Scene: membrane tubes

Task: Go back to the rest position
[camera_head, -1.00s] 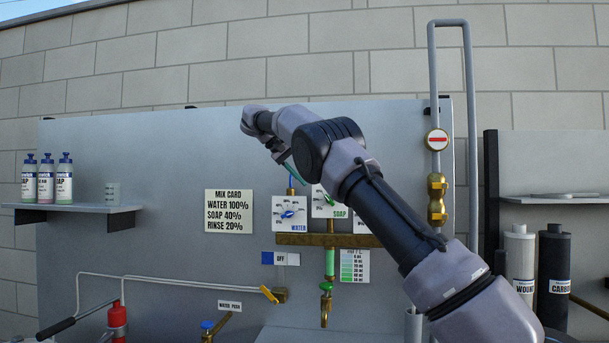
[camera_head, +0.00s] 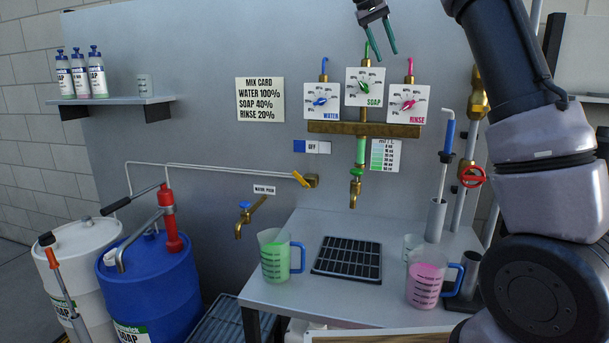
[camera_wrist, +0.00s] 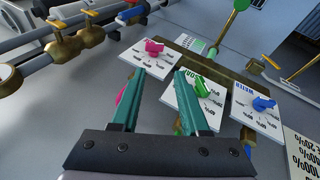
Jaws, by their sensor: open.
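My gripper (camera_head: 381,50) is at the top of the head view, pointing down with its green fingers apart and nothing between them. It is in front of the panel, just above the green-knobbed SOAP dial (camera_head: 365,87). The WATER dial (camera_head: 322,101) with a blue knob is to the left, and the RINSE dial (camera_head: 408,104) with a pink knob is to the right. In the wrist view my gripper (camera_wrist: 172,75) is open and empty, with the dial plates beyond the fingers.
A brass manifold (camera_head: 350,130) and spout (camera_head: 355,190) hang below the dials. A jug of green liquid (camera_head: 275,258) and a jug of pink liquid (camera_head: 425,285) stand on the bench beside a black grate (camera_head: 347,258). A blue drum (camera_head: 150,285) stands at left.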

